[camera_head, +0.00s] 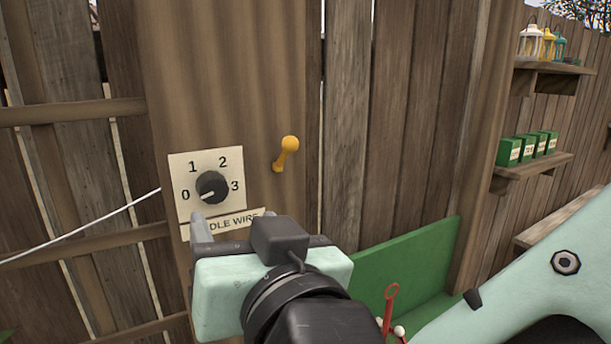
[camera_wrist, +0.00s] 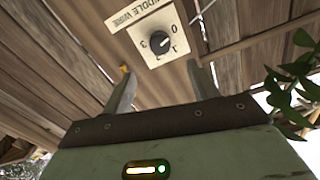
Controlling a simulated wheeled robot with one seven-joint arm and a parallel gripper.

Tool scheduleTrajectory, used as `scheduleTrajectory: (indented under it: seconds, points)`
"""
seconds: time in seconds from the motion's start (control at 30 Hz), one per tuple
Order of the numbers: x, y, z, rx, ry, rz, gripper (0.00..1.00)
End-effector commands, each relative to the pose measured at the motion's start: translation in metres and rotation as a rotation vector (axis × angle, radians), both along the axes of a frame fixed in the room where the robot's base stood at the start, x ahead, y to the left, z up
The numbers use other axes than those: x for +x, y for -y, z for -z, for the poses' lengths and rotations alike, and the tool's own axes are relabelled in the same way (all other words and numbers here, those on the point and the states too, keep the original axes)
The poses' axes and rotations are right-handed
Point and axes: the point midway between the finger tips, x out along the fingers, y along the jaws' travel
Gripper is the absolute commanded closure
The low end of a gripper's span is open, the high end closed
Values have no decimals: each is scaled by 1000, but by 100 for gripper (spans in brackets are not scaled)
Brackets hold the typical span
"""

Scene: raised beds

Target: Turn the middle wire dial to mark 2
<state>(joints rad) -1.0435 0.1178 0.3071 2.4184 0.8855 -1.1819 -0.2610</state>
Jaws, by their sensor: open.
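The middle wire dial is a round black knob (camera_head: 212,187) on a cream plate (camera_head: 178,170) fixed to a wooden post. The plate carries marks 0, 1, 2 and 3. The knob's white pointer line faces the 0 side. My gripper (camera_head: 235,221) is open and empty, just below and in front of the dial. In the wrist view the knob (camera_wrist: 160,43) lies beyond the gap between my fingers (camera_wrist: 160,72), apart from them.
A yellow peg (camera_head: 287,152) sticks out of the post right of the dial. A white wire (camera_head: 90,227) runs left from the plate. A green box (camera_head: 410,262) with red-handled tools (camera_head: 389,305) stands at lower right. Shelves (camera_head: 545,165) hold green boxes and lanterns. Leaves (camera_wrist: 290,100) hang at right.

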Motion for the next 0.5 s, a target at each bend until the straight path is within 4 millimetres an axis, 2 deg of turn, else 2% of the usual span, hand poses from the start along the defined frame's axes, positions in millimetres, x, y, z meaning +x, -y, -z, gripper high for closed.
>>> scheduleTrajectory:
  seconds: [0.3, 0.5]
  points:
    - [58, -35, -4, -1, -1, 3, 41]
    - [83, -51, -2, 0, -2, 0, 41]
